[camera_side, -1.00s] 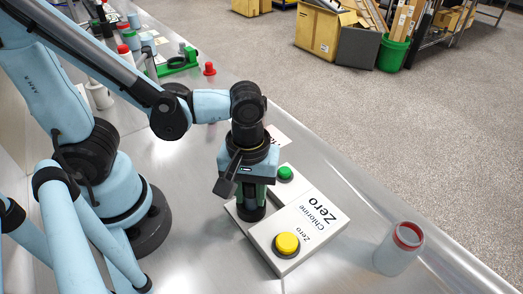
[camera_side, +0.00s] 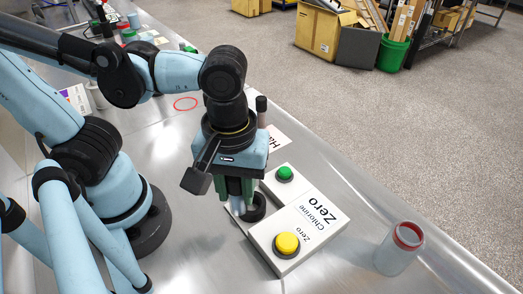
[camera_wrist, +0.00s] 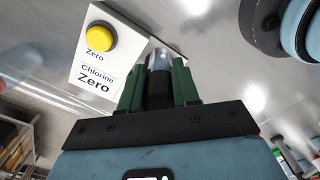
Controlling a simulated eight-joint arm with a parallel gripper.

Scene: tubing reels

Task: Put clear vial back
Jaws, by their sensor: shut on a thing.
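My gripper (camera_side: 237,193) has its green fingers pointing down in the side view, just left of the black round socket (camera_side: 256,207) of the white Zero Chlorine device (camera_side: 318,222). It is shut on the clear vial (camera_side: 238,208), whose lower part shows pale below the fingers. In the wrist view my gripper (camera_wrist: 158,85) holds the vial by its dark cap, and the clear end (camera_wrist: 159,58) points away from the camera. The vial appears outside the socket. I cannot tell exactly how high it is above the bench.
The device carries a green button (camera_side: 284,174) and a yellow button (camera_side: 287,243). A clear bottle with a red rim (camera_side: 399,250) stands at the right on the bench. A red ring (camera_side: 186,103) is marked on the bench behind my gripper, with bare metal around it.

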